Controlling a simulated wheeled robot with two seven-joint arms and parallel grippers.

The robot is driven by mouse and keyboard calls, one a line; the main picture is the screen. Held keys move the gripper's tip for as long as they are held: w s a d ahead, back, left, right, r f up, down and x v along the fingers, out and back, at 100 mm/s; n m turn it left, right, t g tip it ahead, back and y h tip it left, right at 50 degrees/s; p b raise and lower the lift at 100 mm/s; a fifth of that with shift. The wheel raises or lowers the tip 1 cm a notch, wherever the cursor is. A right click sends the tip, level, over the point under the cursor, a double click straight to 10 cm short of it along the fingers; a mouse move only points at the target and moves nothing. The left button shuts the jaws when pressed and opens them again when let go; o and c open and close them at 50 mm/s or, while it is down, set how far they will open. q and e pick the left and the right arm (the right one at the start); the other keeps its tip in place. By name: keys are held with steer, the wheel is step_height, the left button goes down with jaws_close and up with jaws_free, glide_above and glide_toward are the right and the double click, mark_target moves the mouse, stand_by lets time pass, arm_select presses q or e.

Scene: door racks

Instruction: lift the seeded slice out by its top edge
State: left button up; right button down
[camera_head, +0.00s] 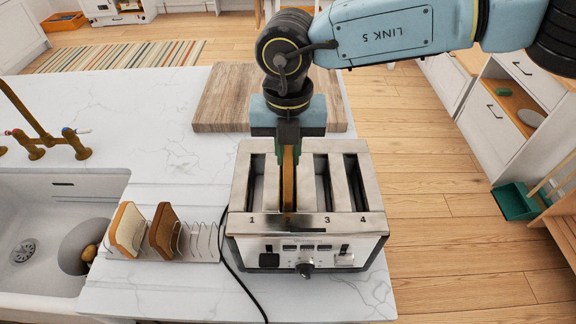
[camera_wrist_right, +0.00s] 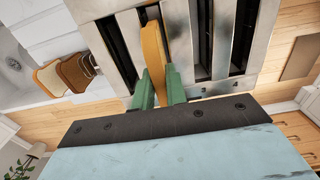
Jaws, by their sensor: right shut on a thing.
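A slice of bread (camera_head: 288,188) with a golden-brown edge stands upright in slot 2 of the four-slot steel toaster (camera_head: 315,234). My right gripper (camera_head: 288,152) is above that slot with its green fingers closed on the slice's upper part. In the right wrist view the slice (camera_wrist_right: 153,48) shows between the fingers (camera_wrist_right: 158,88) and reaches down into the slot. Its faces are mostly hidden, so I cannot see seeds. The other slots look empty. My left gripper is not in view.
A wire toast rack (camera_head: 205,240) left of the toaster holds a pale slice (camera_head: 126,228) and a dark brown slice (camera_head: 164,230). Its right part is empty. A wooden board (camera_head: 222,100) lies behind. The sink (camera_head: 50,215) is at left. A black cord (camera_head: 240,280) runs by the toaster.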

step_height(320, 180, up, 8)
steer(key=shift+r, duration=0.1)
step_height(320, 180, up, 8)
steer(key=p, duration=0.2)
steer(key=shift+p, duration=0.35)
stand_by(0.5)
